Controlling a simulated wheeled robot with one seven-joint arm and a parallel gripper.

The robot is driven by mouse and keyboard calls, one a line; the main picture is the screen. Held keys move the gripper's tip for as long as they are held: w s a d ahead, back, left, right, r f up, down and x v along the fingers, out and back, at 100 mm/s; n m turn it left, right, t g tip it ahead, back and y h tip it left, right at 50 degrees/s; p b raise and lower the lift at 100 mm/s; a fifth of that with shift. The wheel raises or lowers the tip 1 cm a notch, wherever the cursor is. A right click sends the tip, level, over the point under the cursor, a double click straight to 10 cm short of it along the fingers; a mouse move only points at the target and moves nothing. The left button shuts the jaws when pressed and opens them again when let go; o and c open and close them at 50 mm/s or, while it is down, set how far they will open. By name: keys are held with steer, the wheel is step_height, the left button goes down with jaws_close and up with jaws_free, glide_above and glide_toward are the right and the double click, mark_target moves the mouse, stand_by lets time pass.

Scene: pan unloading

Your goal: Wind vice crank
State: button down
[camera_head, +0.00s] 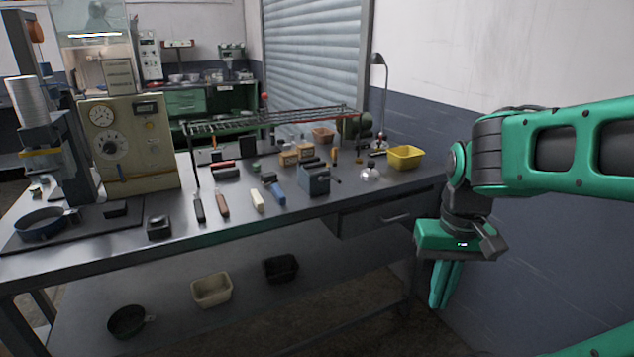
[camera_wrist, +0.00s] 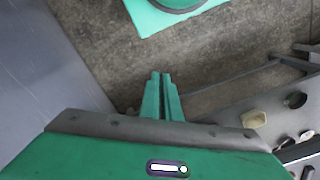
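My gripper (camera_head: 444,285) hangs in the air to the right of the workbench, pointing down, well apart from everything on it. In the wrist view its two green fingers (camera_wrist: 161,76) are together with nothing visible between them. A small blue-grey block with a dark rod at its side (camera_head: 314,181) stands near the bench's front right; it may be the vice with its crank, but it is too small to be sure. No vice or crank can be made out in the wrist view.
The workbench (camera_head: 115,238) carries hand tools, a wire rack (camera_head: 270,121), a yellow bin (camera_head: 405,157), a tall machine (camera_head: 128,145) and a pan (camera_head: 42,224). A desk lamp (camera_head: 380,75) stands behind. The lower shelf holds a beige tray (camera_head: 212,289). Floor below my gripper is clear.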

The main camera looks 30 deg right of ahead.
steer(key=w+a+f+t+y, duration=0.1)
steer(key=w+a+f+y, duration=0.15)
steer(key=w+f, duration=0.55)
steer(key=w+a+f+y, duration=0.1)
steer(key=w+a+f, duration=0.2)
steer(key=w+f, duration=0.4)
steer(key=w+a+f+m+t+y, duration=0.3)
steer(key=w+a+m+t+y, duration=0.3)
steer(key=w, duration=0.5)
steer(key=w+d+r+m+t, duration=0.3)
steer(key=w+r+m+t, duration=0.35)
steer(key=w, duration=0.25)
steer(key=w+d+r+m+t+h, duration=0.1)
steer(key=d+r+m+t+h, duration=0.25)
steer(key=d+m, duration=0.4)
steer(key=w+d+r+m+t+h, duration=0.2)
steer(key=d+m+t+h, duration=0.3)
steer(key=d, duration=0.4)
steer(key=shift+m+g, duration=0.5)
steer(key=shift+m, duration=0.1)
steer(key=x, duration=0.9)
steer(key=shift+w, duration=0.35)
